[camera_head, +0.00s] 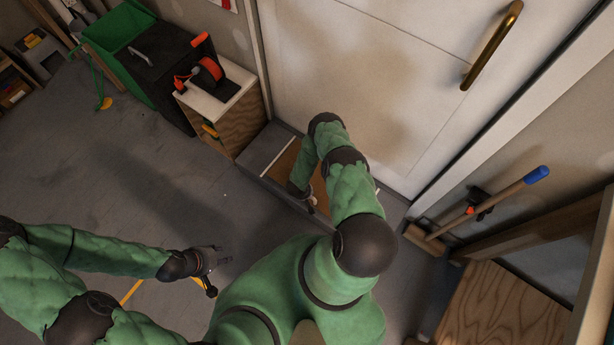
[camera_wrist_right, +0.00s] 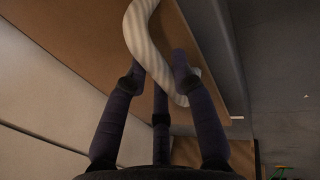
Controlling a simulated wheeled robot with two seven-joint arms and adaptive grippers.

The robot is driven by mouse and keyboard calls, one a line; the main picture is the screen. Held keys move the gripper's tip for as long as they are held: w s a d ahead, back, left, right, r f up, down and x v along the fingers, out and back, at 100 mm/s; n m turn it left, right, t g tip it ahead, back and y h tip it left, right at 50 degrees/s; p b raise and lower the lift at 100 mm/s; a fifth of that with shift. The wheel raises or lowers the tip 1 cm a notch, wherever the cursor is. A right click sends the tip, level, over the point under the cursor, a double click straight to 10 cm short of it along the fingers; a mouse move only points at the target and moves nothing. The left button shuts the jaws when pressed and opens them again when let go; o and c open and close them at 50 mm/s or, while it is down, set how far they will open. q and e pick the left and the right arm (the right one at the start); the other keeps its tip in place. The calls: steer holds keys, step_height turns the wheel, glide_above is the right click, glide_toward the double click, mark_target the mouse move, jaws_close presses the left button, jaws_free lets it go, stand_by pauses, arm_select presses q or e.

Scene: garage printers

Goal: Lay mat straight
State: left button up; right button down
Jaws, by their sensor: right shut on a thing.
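The mat (camera_head: 287,160) is brown with pale end strips and lies on the grey step at the foot of the white door. My right arm reaches over it and hides much of its middle. In the wrist view the mat (camera_wrist_right: 85,45) fills the upper left, with a pale, ribbed, curved piece (camera_wrist_right: 137,30) running over it and between my fingers. My right gripper (camera_wrist_right: 160,80) is shut on this piece, which seems part of the mat. Its fingers also show small in the head view (camera_head: 311,203). My left gripper (camera_head: 220,256) is open and empty above the floor.
The white door (camera_head: 350,85) with a brass handle (camera_head: 490,45) stands behind the mat. A wooden cabinet (camera_head: 240,120) with an orange-and-black device is left of it. A blue-ended handle (camera_head: 536,175) leans at right. Grey floor (camera_head: 130,190) at left is largely clear.

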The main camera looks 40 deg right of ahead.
steer(key=shift+f, duration=0.85)
stand_by(1.2)
steer(key=c, duration=1)
jaws_free()
steer(key=shift+o, duration=0.2)
steer(key=shift+s+a, duration=0.1)
steer(key=shift+r, duration=0.1)
steer(key=shift+p+v, duration=0.55)
steer(key=shift+v, duration=0.35)
steer(key=shift+a+r, duration=0.1)
steer(key=shift+r, duration=0.05)
steer(key=shift+p+v, duration=0.55)
steer(key=shift+v, duration=0.25)
steer(key=shift+r, duration=0.1)
